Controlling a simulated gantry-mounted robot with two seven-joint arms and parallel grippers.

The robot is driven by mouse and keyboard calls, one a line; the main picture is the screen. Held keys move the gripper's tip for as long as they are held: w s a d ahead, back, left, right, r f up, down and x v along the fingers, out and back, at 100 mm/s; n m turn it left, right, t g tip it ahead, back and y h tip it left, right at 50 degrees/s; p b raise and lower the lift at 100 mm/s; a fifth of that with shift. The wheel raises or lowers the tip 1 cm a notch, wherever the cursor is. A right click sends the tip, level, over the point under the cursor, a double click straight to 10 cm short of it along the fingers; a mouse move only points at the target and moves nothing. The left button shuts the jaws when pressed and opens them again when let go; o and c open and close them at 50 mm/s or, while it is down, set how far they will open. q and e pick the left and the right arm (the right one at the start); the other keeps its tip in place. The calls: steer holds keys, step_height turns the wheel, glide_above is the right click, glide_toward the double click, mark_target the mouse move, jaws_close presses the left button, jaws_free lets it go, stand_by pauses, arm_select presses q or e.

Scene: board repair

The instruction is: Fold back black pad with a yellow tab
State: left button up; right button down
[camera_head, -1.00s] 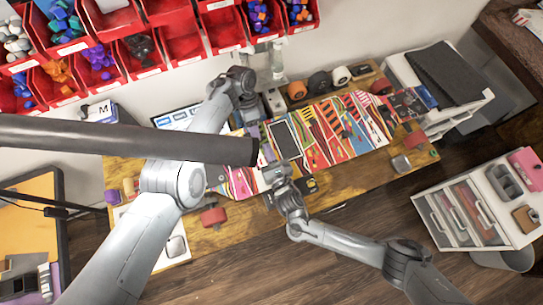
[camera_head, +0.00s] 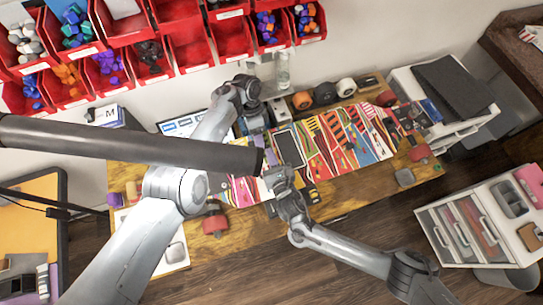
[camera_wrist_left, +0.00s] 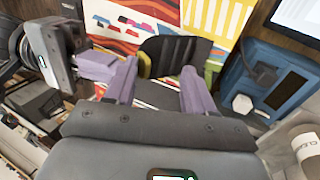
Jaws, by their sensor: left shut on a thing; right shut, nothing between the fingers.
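The black pad (camera_wrist_left: 176,50) shows in the left wrist view, standing up and slightly curved beyond the purple fingers of my left gripper (camera_wrist_left: 160,72). The yellow tab (camera_wrist_left: 145,64) shows at its left edge, by the left finger. My left gripper is shut on the pad; the exact contact is partly hidden. In the head view my left gripper (camera_head: 258,128) reaches down over the left part of the workbench, and the pad is hard to make out.
A colourful patterned board (camera_head: 345,140) lies along the wooden bench (camera_head: 245,235). Wheels (camera_head: 324,92) line its back. Red bins (camera_head: 190,45) hang above. A dark bar crosses the head view at left. A white drawer cabinet (camera_head: 470,225) stands at right.

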arm_select(q)
steer(key=shift+s+f, duration=0.2)
steer(key=shift+f, duration=0.15)
arm_select(e)
steer(key=shift+w+f, duration=0.1)
steer(key=shift+w, duration=0.1)
